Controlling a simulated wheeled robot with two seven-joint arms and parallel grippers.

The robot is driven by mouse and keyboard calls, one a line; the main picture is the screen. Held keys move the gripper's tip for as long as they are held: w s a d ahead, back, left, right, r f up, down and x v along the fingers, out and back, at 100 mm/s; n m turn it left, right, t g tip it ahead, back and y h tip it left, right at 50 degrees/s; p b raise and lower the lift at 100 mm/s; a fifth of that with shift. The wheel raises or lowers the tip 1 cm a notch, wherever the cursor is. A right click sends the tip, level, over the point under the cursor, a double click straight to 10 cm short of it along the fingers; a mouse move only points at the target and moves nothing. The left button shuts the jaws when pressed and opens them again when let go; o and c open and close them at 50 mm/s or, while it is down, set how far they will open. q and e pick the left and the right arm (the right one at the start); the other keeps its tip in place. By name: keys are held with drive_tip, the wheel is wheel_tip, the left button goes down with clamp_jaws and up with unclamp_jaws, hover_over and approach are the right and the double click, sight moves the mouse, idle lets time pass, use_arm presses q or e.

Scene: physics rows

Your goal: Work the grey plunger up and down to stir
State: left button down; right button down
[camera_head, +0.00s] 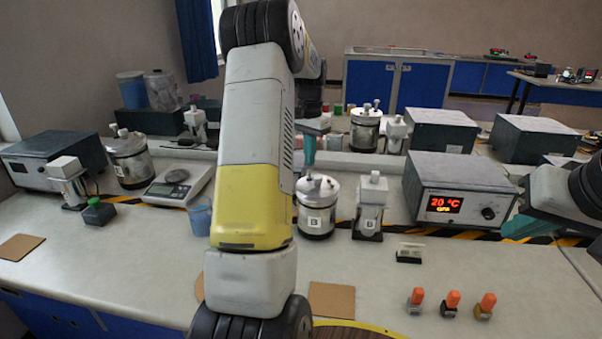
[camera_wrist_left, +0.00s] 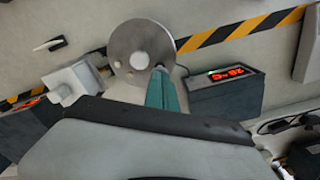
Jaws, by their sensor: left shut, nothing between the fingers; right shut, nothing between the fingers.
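The metal vessel labelled B (camera_head: 316,220) stands upright on the bench, with a round lid and small knobs on top. The lid (camera_wrist_left: 128,42) shows from above in the left wrist view. A pale grey knob (camera_wrist_left: 139,60) stands near its middle; I cannot tell for sure which knob is the plunger. My left gripper (camera_head: 309,168) is shut and empty, pointing down just behind the lid's knobs. Its teal fingers (camera_wrist_left: 160,80) reach the lid's edge in the wrist view; contact is unclear. My right gripper (camera_head: 516,228) is shut and empty at the right, beside the heater box.
A heater box (camera_head: 462,190) reading 20 °C stands right of the vessel, beyond a smaller white-topped container (camera_head: 370,207). A scale (camera_head: 180,186) is at left. Several orange-capped bottles, including one (camera_head: 452,302), stand in front. My left arm hides the bench's middle.

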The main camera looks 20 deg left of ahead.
use_arm(q)
drive_tip(key=shift+r, duration=0.15)
drive_tip(key=shift+r, duration=2.55)
drive_tip(key=shift+s+d+r, duration=0.15)
drive_tip(key=shift+r, duration=0.05)
drive_tip(key=s+d+r+n+t, duration=0.1)
drive_tip(key=s+d+r+t, duration=0.1)
drive_tip(key=s+d+r, duration=0.4)
drive_tip(key=s+d+r+t, duration=0.1)
drive_tip(key=s+d+r, duration=0.25)
drive_tip(key=s, duration=0.55)
drive_tip(key=s+d+f+t+h, duration=0.1)
drive_tip(key=s+d+f, duration=0.1)
drive_tip(key=s, duration=0.6)
drive_tip(key=s+d+f+n+t+h, duration=0.1)
drive_tip(key=s+d+f+t, duration=0.1)
drive_tip(key=s+d, duration=0.3)
drive_tip(key=s, duration=0.3)
